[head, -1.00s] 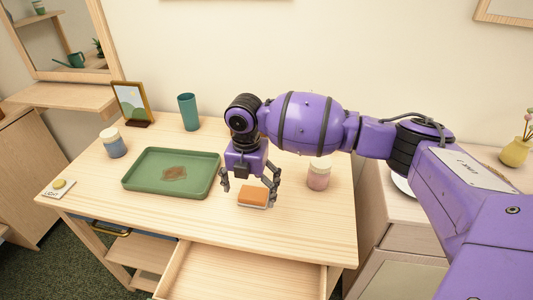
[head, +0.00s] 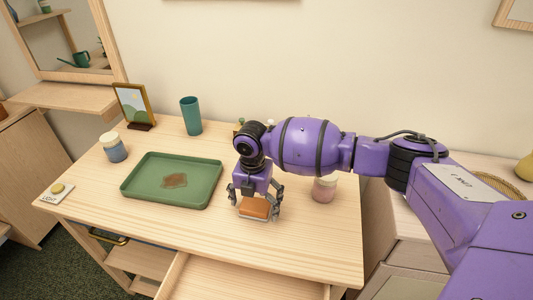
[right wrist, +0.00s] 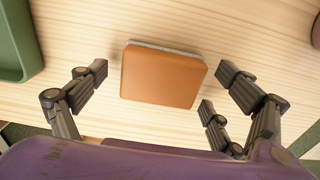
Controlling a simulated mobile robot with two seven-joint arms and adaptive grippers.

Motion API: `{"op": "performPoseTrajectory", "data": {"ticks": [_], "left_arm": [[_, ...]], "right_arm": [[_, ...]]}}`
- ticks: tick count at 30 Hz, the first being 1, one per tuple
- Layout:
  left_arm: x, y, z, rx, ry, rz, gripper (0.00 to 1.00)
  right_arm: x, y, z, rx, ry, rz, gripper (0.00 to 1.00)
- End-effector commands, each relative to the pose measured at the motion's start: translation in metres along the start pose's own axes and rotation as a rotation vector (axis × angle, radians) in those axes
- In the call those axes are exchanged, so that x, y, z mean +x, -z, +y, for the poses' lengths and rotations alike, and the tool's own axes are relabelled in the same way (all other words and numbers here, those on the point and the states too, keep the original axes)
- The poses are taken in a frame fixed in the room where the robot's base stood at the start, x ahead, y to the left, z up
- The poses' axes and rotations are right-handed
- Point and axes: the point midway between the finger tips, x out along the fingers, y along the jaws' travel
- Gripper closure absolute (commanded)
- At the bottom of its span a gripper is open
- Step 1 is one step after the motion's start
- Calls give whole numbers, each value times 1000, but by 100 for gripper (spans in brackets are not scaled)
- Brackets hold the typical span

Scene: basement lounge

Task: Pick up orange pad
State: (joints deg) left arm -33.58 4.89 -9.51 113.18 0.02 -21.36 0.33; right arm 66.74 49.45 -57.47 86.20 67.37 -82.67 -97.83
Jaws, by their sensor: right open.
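The orange pad (head: 254,208) lies on the wooden table, a flat rounded block with a pale grey layer along one side. It also shows in the right wrist view (right wrist: 162,76), near the middle. My right gripper (head: 256,209) is directly over the pad, pointing down. Its fingers are open and spread to either side of the pad, and in the right wrist view (right wrist: 165,85) gaps show between the fingers and the pad. My left gripper is not in view.
A green tray (head: 140,195) with a brown stain lies left of the pad. A pink jar (head: 324,190) stands close on the right. A teal cup (head: 191,116), a picture frame (head: 133,105) and a blue jar (head: 113,148) stand farther back. An open drawer (head: 240,280) juts out in front.

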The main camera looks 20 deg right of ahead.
Motion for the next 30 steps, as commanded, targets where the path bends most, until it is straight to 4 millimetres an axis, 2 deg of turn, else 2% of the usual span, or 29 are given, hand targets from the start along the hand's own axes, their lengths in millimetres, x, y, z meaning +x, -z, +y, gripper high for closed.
{"op": "performPoseTrajectory", "data": {"ticks": [7,18,26,30], "left_arm": [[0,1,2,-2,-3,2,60],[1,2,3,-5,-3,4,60],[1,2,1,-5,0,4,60],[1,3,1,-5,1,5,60]], "right_arm": [[1,-1,1,0,-2,-2,9],[1,0,0,0,-1,-2,58],[1,0,0,0,0,-1,59],[-6,-1,0,0,-1,-1,59]]}}
